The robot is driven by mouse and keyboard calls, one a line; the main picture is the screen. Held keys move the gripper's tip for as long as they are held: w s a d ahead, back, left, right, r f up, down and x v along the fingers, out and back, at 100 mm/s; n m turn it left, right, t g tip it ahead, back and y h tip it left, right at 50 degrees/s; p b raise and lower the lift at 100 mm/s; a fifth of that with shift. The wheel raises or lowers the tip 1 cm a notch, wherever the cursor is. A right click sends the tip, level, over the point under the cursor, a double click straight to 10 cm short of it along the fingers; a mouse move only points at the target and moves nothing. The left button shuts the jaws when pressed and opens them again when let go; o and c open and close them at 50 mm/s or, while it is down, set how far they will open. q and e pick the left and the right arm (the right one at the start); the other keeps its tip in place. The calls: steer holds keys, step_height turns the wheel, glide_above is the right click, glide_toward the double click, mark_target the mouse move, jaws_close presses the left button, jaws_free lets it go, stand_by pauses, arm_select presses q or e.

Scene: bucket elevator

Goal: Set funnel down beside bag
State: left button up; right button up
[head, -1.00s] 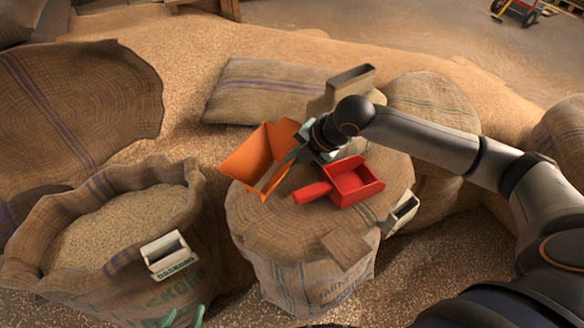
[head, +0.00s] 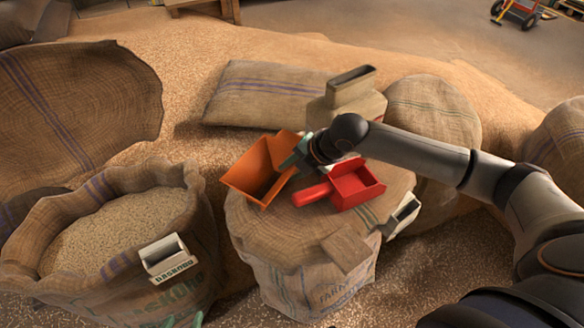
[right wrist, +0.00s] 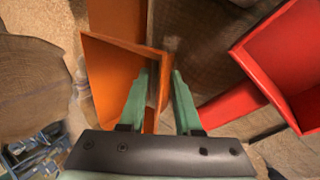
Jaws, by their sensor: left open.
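The orange funnel (head: 256,172) is at the left part of the top of the middle burlap bag (head: 300,232), tilted, with its wide mouth facing up and left. It seems to touch or hover just over the bag top; I cannot tell which. My right gripper (head: 299,158) is at the funnel's right side.
A red scoop (head: 352,187) lies on the middle bag, right beside my right gripper. An open bag of grain (head: 200,215) with a pale box on its front stands left. A flat sack (head: 260,92) and a tan bucket-like part (head: 350,85) lie behind. Loose grain covers the floor.

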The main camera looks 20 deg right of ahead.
arm_select(q)
steer(key=shift+f, duration=0.15)
arm_select(e)
steer(key=shift+r, duration=0.15)
steer(key=shift+s+d+r, duration=0.1)
steer(key=shift+r, duration=0.2)
arm_select(q)
steer(key=shift+s+r+p, duration=0.2)
steer(key=shift+r+p, duration=0.55)
steer(key=shift+p, duration=0.45)
arm_select(e)
steer(key=v, duration=1.1)
arm_select(q)
steer(key=shift+w+r, duration=0.25)
steer(key=shift+w, duration=0.05)
arm_select(e)
steer(key=shift+s+d+r, duration=0.1)
steer(key=shift+s, duration=0.05)
